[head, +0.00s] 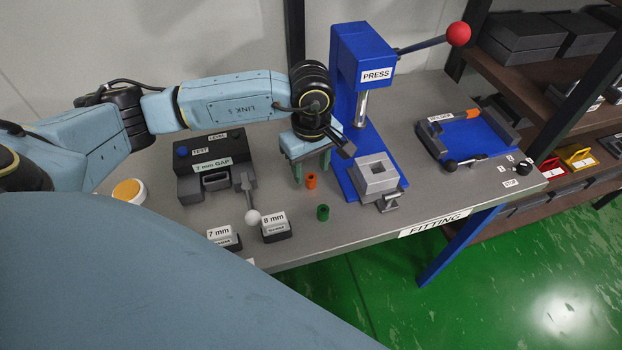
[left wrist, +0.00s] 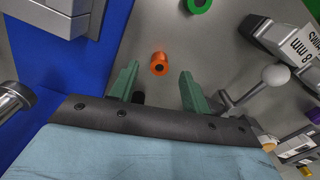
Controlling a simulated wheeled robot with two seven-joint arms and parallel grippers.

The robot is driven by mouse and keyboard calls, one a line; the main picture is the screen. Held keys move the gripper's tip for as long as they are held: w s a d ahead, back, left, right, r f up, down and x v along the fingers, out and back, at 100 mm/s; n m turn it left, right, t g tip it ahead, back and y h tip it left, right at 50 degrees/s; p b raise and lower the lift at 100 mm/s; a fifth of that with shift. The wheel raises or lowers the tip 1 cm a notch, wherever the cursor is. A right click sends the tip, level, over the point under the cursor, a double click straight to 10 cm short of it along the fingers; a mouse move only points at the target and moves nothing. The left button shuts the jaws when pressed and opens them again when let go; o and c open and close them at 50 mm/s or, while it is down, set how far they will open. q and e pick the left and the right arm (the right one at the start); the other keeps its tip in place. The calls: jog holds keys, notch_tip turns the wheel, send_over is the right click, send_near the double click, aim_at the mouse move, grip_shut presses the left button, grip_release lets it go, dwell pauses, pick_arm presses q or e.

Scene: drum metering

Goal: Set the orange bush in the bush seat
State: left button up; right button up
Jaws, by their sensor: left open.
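The orange bush (head: 311,180) stands upright on the grey bench, left of the blue press base. My left gripper (head: 311,172) is open and pointing down just above or at it. In the left wrist view the orange bush (left wrist: 158,64) appears between the tips of the two green fingers (left wrist: 159,70), with space on both sides; I cannot tell the height gap. A grey block with a square recess (head: 376,173) on the press base may be the bush seat; no label confirms it. My right gripper is not in view.
A green bush (head: 323,212) stands nearby, also in the left wrist view (left wrist: 198,5). The blue press (head: 361,60) rises close to my left gripper. A gap gauge (head: 214,165), white ball lever (head: 252,216) and 8 mm block (head: 275,228) lie left. A blue tray (head: 470,139) is right.

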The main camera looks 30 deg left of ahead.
aim_at(311, 177)
pick_arm(q)
notch_tip(311, 177, down, 3)
jog(key=shift+f, duration=0.15)
grip_shut()
jog(key=d+r+m, duration=0.2)
jog(key=r+m, duration=0.4)
jog(key=w+d+r+m, duration=0.1)
jog(key=d+r+m, duration=0.1)
jog(key=r+m, duration=0.4)
jog(key=shift+w+d+r+m, duration=0.15)
jog(key=shift+d+r+m, duration=0.25)
jog(key=shift+r, duration=0.4)
